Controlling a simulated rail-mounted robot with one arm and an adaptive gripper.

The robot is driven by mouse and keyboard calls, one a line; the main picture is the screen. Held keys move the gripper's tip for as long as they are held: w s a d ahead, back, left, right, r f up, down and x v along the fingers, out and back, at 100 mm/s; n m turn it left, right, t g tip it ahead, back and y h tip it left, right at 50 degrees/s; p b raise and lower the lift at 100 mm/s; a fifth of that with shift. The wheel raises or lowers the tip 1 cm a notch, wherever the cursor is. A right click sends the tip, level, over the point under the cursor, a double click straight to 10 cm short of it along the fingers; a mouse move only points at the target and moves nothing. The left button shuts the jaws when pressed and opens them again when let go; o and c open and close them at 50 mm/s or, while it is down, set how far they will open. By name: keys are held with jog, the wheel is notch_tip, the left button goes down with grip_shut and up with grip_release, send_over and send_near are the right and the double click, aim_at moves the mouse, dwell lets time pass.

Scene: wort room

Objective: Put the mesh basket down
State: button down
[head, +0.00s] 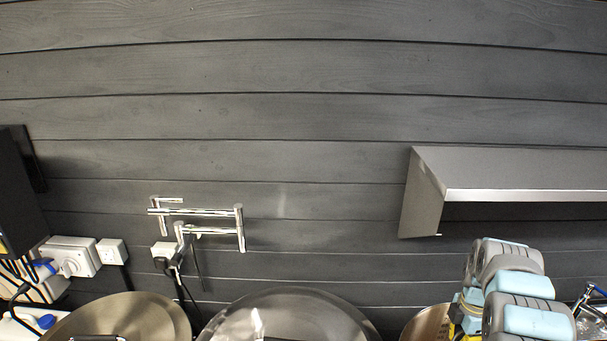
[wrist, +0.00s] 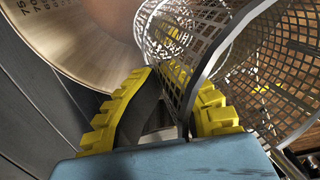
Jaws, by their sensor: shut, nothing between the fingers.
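The mesh basket (wrist: 272,72), a shiny metal lattice with a smooth rim, fills the upper right of the wrist view. My gripper (wrist: 160,82) has yellow ribbed fingers and is shut with nothing held. The basket's rim and wall run right beside and across the right finger; I cannot tell whether they touch. In the head view my arm's grey and light-blue links stand at the lower right, with only a bit of yellow showing low down. The basket does not show there.
A pot with volume marks (wrist: 85,35) lies at the wrist view's upper left. In the head view, round metal vessels (head: 130,315) (head: 285,315) line the bottom edge. A folding tap (head: 205,212) and a steel shelf (head: 520,172) are on the dark plank wall, with sockets (head: 75,257) at left.

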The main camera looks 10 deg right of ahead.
jog(key=shift+s+d+r, duration=0.1)
jog(key=shift+r, duration=0.55)
jog(key=shift+s+d+r, duration=0.1)
jog(key=shift+r, duration=0.55)
dwell(0.8)
